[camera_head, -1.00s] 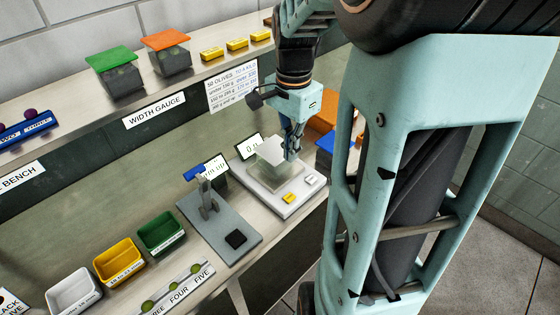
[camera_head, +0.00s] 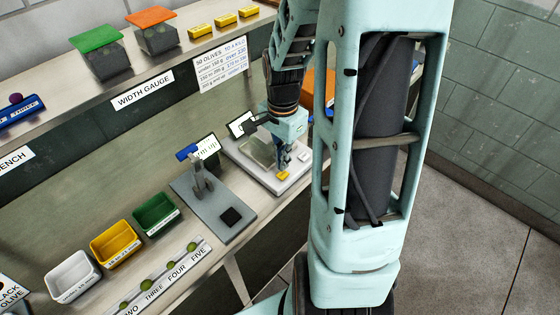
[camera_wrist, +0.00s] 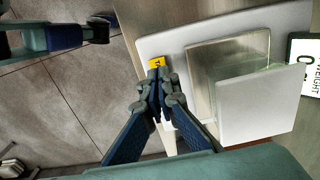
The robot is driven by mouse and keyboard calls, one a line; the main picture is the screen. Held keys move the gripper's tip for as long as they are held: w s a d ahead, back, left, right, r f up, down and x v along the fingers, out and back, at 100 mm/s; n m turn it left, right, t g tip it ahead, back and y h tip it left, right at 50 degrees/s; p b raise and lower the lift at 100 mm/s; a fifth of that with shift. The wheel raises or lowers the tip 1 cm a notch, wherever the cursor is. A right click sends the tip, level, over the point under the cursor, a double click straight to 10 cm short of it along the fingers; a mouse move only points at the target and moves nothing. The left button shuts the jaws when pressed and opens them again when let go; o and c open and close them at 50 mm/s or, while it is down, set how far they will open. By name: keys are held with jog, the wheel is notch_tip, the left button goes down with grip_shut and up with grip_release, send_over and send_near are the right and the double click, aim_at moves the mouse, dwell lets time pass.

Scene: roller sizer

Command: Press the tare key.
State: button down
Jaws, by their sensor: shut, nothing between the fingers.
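The white scale (camera_head: 250,172) stands on the bench with a clear box-like pan on top and a lit display (camera_head: 240,124). Its yellow key (camera_head: 282,176) sits at the front edge, and a white key (camera_head: 304,156) is to the right of it. In the wrist view the yellow key (camera_wrist: 157,62) bears dark lettering, mostly hidden. My gripper (camera_head: 283,164) points down over the scale's front with its fingers together and empty. In the wrist view the fingertips (camera_wrist: 161,77) are right beside the yellow key and cover part of it; I cannot tell whether they touch it.
A grey width gauge (camera_head: 215,205) stands left of the scale. Green (camera_head: 156,214), yellow (camera_head: 117,244) and white (camera_head: 73,277) bins stand farther left. An orange object (camera_head: 318,90) is behind my arm. The clear pan (camera_wrist: 228,65) is close to the fingers.

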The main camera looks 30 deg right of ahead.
aim_at(283, 175)
jog(key=shift+f, duration=1.2)
jog(key=shift+f+b, duration=0.85)
jog(key=shift+b, duration=0.05)
jog(key=shift+s, duration=0.15)
jog(key=shift+f, duration=0.1)
jog(key=shift+s, duration=0.1)
notch_tip(283, 175, up, 14)
jog(key=p, duration=0.2)
jog(key=shift+w+r+p, duration=0.25)
jog(key=shift+p, duration=0.05)
